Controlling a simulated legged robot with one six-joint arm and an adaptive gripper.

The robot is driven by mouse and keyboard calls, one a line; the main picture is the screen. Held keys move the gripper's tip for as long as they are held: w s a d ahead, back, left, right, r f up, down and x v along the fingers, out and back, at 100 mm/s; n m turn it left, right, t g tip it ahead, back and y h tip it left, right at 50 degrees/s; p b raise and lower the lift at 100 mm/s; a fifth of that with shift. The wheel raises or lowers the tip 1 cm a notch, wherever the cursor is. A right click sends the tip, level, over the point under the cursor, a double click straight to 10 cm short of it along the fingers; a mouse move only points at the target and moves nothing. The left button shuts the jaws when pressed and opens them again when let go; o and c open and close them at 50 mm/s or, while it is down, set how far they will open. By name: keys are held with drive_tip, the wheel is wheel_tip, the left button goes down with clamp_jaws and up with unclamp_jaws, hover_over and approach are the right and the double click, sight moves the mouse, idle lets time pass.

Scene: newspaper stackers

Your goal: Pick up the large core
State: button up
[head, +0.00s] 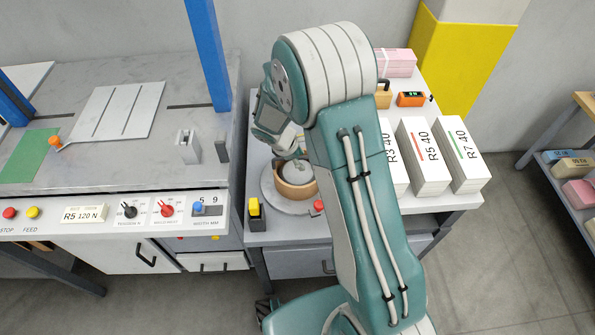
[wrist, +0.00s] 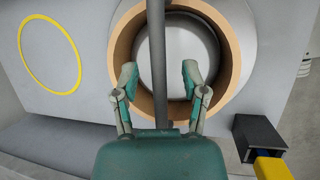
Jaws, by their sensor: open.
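A brown ring-shaped core (head: 296,191) sits around a pale grey hub on a round grey plate (head: 288,207), on the table right of the machine. I take it to be the large core. The wrist view shows the brown ring (wrist: 228,52) from above, with a pale round face inside it. My gripper (wrist: 160,76) is open and empty, its two fingers apart over the lower part of the ring's opening. In the head view my gripper (head: 291,148) hangs just above the core, partly hidden by my arm. I cannot tell whether the fingers touch it.
A grey bar (wrist: 157,45) runs between the fingers in the wrist view. A yellow circle (wrist: 22,52) marks the surface at left. A black-and-yellow block (head: 255,211) stands beside the plate. White paper stacks (head: 424,165) stand at right.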

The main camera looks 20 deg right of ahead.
drive_tip(key=shift+f, duration=0.1)
clamp_jaws()
idle(0.4)
